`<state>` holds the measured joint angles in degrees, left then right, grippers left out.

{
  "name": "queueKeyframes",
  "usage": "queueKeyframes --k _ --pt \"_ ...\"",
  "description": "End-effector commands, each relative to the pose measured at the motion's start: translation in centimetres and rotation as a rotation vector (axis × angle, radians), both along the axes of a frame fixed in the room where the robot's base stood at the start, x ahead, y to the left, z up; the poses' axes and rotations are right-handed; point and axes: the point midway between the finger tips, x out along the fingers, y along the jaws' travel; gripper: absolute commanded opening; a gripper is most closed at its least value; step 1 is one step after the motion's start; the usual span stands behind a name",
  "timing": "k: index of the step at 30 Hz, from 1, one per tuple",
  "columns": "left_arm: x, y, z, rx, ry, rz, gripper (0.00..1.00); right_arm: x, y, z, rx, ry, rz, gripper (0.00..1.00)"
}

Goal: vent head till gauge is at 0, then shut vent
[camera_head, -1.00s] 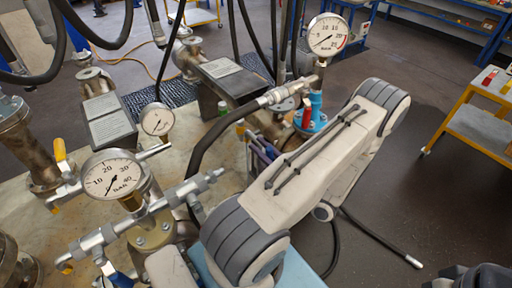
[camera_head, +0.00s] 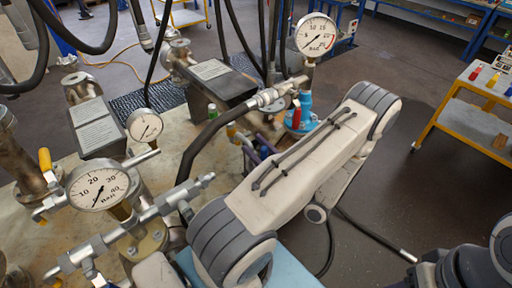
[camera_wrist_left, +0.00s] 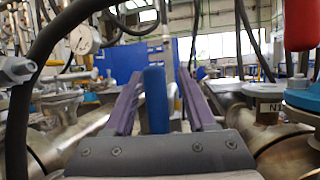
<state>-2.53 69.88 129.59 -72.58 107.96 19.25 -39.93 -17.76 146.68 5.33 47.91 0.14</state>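My left gripper (camera_head: 256,153) has purple fingers beside the forearm, among the pipework, partly hidden in the head view. In the left wrist view the fingers (camera_wrist_left: 160,85) are apart, with a blue handle (camera_wrist_left: 155,100) between them and visible gaps. A large dial gauge (camera_head: 316,34) stands above a blue fitting (camera_head: 303,112) with a red handle (camera_head: 296,115). Its needle points to the lower left; the exact reading is too small to tell. Another gauge (camera_head: 97,186) at the left has its needle pointing down-left. A smaller gauge (camera_head: 145,125) stands between them. My right gripper is out of view.
A thick black hose (camera_head: 205,145) curves beside my left gripper. A yellow-handled valve (camera_head: 45,160) stands at the left. Several metal flanged parts crowd the bench. A yellow-framed cart (camera_head: 470,110) stands at the right, with clear floor before it.

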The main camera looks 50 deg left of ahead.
Motion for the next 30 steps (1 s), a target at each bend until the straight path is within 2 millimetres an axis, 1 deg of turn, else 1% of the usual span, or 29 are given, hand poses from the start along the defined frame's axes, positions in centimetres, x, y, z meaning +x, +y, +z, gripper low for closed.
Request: queueKeyframes --k 8,11,14,18,24,27,30 --pt "-0.1 0.0 0.0 0.000 0.000 0.003 0.56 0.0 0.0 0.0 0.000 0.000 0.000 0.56" --pt "0.0 -0.5 -0.4 0.000 0.000 0.001 0.56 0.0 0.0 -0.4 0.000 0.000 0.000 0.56" --pt "0.3 -1.7 -1.1 0.001 -0.002 -0.003 0.56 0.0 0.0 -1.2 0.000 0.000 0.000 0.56" --pt "0.6 -4.3 -2.4 -0.001 -0.004 -0.005 0.56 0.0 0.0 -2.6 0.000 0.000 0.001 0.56" --pt "1.1 -7.7 -3.6 -0.001 -0.003 -0.002 0.56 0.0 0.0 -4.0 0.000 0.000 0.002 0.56" --pt "1.2 -8.7 -4.0 -0.001 -0.002 0.000 0.56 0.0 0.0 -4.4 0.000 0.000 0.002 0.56" --pt "1.3 -9.3 -4.1 -0.001 -0.001 0.002 0.56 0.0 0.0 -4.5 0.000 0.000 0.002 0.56"
